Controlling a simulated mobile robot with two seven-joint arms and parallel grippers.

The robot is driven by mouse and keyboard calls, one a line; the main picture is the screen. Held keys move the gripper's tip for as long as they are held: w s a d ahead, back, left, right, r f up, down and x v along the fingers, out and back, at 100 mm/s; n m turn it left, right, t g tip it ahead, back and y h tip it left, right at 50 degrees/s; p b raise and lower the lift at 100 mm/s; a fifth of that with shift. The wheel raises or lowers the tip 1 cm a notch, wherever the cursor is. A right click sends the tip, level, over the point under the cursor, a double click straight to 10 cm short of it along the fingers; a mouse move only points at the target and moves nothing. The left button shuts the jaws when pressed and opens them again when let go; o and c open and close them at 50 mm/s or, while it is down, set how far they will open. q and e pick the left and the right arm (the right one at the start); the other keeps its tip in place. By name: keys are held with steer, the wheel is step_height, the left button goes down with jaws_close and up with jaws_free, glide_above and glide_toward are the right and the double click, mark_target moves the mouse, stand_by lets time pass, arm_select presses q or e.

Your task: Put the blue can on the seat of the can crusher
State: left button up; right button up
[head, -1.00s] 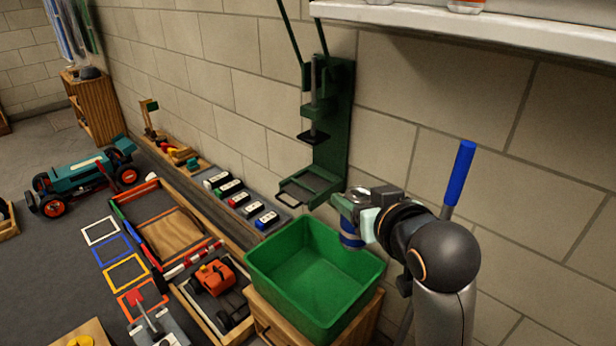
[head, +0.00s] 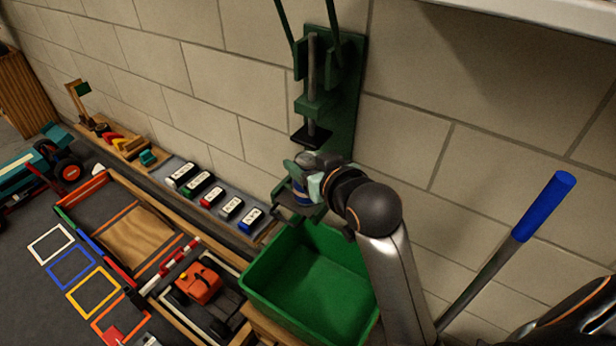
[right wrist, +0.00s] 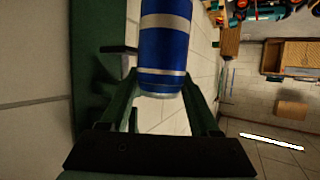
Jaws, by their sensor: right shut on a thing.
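The green can crusher (head: 345,100) is fixed to the wall, with its dark press plate (head: 311,135) raised. Its tray-like seat (head: 284,213) is below, partly hidden by the can and my gripper. My right gripper (head: 308,180) is shut on the blue can (head: 301,196), which is roughly upright between press plate and seat. I cannot tell whether the can touches the seat. In the right wrist view the can (right wrist: 165,45), blue with silver bands, is close up and its bottom end shows. My left gripper is not in view.
A green bin (head: 262,279) stands open just below the crusher. A row of labelled blocks (head: 211,198) lies along the wall at left. A blue-handled lever (head: 546,200) rises at right. A white shelf (head: 560,20) juts from the wall at upper right.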

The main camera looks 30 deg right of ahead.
steer(key=shift+h, duration=0.4)
steer(key=f, duration=0.1)
steer(key=d+f+p, duration=0.1)
steer(key=s+d+f, duration=0.1)
steer(key=f, duration=0.1)
steer(key=shift+p, duration=0.4)
steer(key=s+d+f+p, duration=0.2)
steer(key=s+d+f, duration=0.1)
steer(key=s+f, duration=0.15)
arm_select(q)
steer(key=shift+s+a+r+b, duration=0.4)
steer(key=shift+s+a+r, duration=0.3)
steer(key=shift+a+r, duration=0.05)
arm_select(e)
steer(key=w+d+f, duration=0.2)
steer(key=w, duration=1.6)
steer(key=shift+d+f+m+h, duration=0.2)
steer(key=shift+m+h, duration=0.1)
steer(key=shift+m, duration=0.1)
steer(key=shift+f, duration=0.1)
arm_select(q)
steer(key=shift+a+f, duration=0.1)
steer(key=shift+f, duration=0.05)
arm_select(e)
steer(key=o, duration=1.4)
steer(key=shift+o, duration=0.2)
